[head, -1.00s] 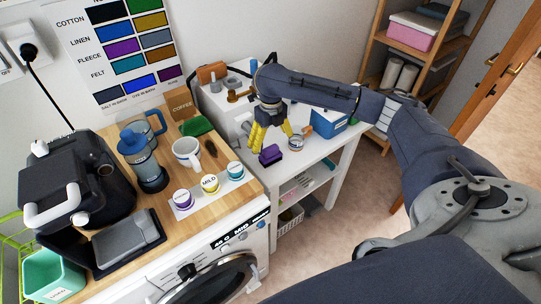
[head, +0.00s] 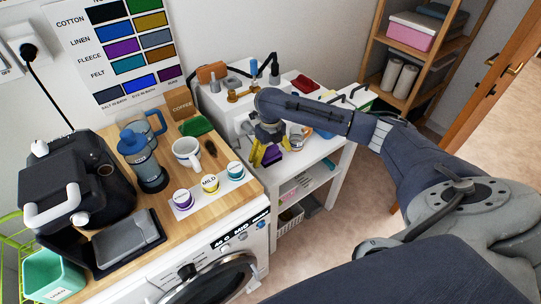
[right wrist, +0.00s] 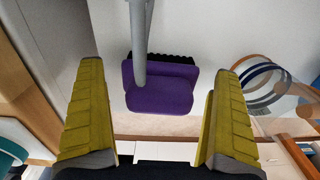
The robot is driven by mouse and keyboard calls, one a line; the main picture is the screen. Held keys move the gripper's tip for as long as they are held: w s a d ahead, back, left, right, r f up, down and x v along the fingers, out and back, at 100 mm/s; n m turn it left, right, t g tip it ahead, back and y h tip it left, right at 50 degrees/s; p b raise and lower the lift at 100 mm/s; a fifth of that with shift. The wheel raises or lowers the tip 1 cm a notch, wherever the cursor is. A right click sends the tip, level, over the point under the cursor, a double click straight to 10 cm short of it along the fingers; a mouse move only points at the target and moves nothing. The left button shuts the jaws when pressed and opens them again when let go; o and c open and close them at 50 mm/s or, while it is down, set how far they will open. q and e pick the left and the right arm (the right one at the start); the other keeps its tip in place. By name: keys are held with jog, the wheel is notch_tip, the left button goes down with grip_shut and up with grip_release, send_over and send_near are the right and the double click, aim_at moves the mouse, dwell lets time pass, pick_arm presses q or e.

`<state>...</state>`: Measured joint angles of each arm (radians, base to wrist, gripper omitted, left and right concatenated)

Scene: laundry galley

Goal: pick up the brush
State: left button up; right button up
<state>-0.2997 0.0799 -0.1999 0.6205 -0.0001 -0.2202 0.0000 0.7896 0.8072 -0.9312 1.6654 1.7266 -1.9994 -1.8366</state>
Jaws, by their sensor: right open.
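A purple block with a dark, bristle-like edge, which looks like the brush (head: 272,155), lies on the white side table. In the right wrist view the brush (right wrist: 160,92) is ahead, between the fingers, with a grey rod crossing in front of part of it. My right gripper (head: 258,153) is open, its yellow fingers beside the brush in the head view. In the right wrist view the right gripper (right wrist: 158,75) has nothing between its pads that I can see it touching. Contact with the brush cannot be told. My left gripper is not in view.
A round tin (head: 297,138) stands close to the right of the brush. A white unit (head: 222,102) with brass and grey fittings stands behind. The wooden counter (head: 228,196) at left holds a mug (head: 186,152), small tubs and a blue bottle (head: 148,165).

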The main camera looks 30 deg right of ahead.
aim_at(270, 148)
jog(key=c, duration=1.2)
jog(key=shift+c, duration=0.2)
jog(key=shift+r, duration=0.1)
notch_tip(270, 148, up, 20)
dwell(0.3)
